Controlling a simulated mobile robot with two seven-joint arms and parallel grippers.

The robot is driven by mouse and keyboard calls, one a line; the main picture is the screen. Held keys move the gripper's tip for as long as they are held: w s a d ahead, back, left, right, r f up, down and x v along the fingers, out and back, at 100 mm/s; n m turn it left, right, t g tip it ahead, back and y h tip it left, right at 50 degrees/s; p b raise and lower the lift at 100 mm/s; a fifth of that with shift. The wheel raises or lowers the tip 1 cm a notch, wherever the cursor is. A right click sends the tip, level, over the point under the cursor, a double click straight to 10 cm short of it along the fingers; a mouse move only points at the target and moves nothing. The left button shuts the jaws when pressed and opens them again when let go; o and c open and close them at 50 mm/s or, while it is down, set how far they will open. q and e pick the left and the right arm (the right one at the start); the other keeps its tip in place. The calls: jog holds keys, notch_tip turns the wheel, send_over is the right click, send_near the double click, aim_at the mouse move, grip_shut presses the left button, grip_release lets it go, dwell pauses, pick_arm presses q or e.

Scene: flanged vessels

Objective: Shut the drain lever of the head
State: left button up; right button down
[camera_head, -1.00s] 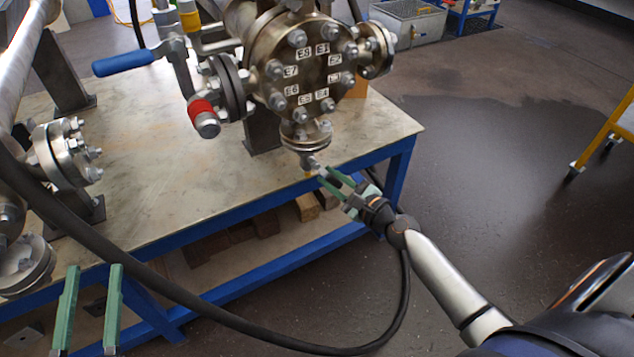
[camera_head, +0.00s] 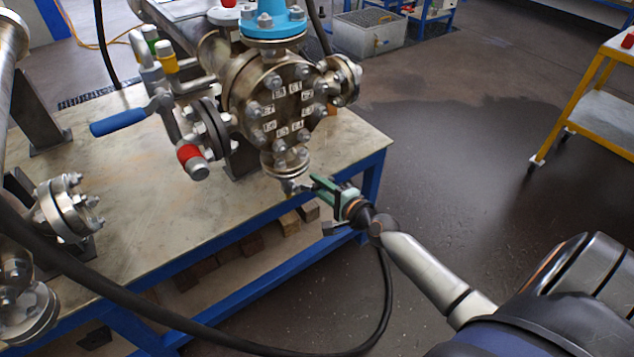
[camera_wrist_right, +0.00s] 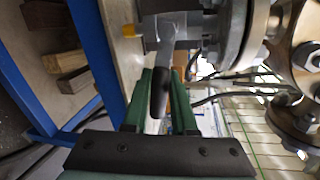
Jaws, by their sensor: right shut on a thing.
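The steel head (camera_head: 278,108) is a round flanged cover with numbered bolts, on a horizontal vessel. A small drain valve (camera_head: 291,186) hangs below its lower flange, and shows in the right wrist view (camera_wrist_right: 180,27) with a yellow tip. Its dark-ended drain lever (camera_wrist_right: 158,92) lies between the green fingers of my right gripper (camera_wrist_right: 160,85). In the head view my right gripper (camera_head: 318,184) is beside the valve, shut on the lever, which the fingers mostly hide. My left gripper is not in view.
A blue-handled valve (camera_head: 118,122) and a red-capped fitting (camera_head: 190,156) are left of the head. A black hose (camera_head: 150,307) loops across the front. The steel bench top (camera_head: 130,215) has a blue frame. Open floor lies right, before a yellow trolley (camera_head: 575,95).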

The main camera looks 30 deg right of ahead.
jog(key=shift+d+r+n+h+p, duration=0.1)
jog(key=shift+r+n+h+p, duration=0.2)
jog(key=shift+r+n+p, duration=0.45)
jog(key=shift+f+n, duration=0.15)
jog(key=shift+n, duration=0.1)
jog(key=c, duration=0.7)
grip_release()
jog(key=s, duration=0.4)
jog(key=s+r+p, duration=0.1)
jog(key=s, duration=0.3)
jog(key=s+r, duration=0.1)
jog(key=s, duration=0.3)
jog(key=shift+s+d+r+p, duration=0.15)
jog(key=shift+d+r+p, duration=0.1)
jog(key=shift+p, duration=0.15)
